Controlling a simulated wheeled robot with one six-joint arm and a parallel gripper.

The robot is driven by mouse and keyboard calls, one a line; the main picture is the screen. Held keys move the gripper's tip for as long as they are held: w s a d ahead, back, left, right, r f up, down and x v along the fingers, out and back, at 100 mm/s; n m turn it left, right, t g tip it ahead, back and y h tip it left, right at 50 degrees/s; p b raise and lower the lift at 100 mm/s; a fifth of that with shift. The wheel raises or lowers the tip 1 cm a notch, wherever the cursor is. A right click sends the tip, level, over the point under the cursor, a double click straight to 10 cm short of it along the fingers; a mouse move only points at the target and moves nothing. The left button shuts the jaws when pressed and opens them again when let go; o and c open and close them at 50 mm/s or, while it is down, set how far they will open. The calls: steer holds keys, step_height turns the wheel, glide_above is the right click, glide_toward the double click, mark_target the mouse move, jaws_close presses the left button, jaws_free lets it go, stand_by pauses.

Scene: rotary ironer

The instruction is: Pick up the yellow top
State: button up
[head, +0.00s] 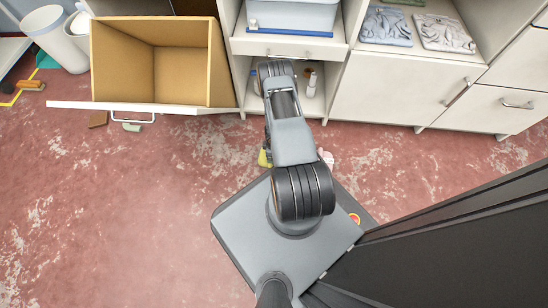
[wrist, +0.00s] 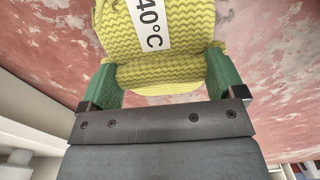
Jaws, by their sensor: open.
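The yellow top (wrist: 165,74) is a folded, ribbed knit bundle with a white label reading "40°C" in the wrist view. It fills the space between the two green fingers of my gripper (wrist: 163,80). The fingers stand open on either side of its near part; whether they touch the cloth I cannot tell. A small yellow patch (head: 264,158) shows beside my arm in the head view, perhaps the same top. My arm hides most of that area.
An open drawer (head: 155,60) juts out at the left. White cabinets (head: 400,88) line the back, with folded grey cloths (head: 445,33) on top. A pinkish item (head: 327,158) lies right of my arm. Small items lie under the drawer. The red floor at left is mostly clear.

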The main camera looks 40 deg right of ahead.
steer(key=c, duration=1.1)
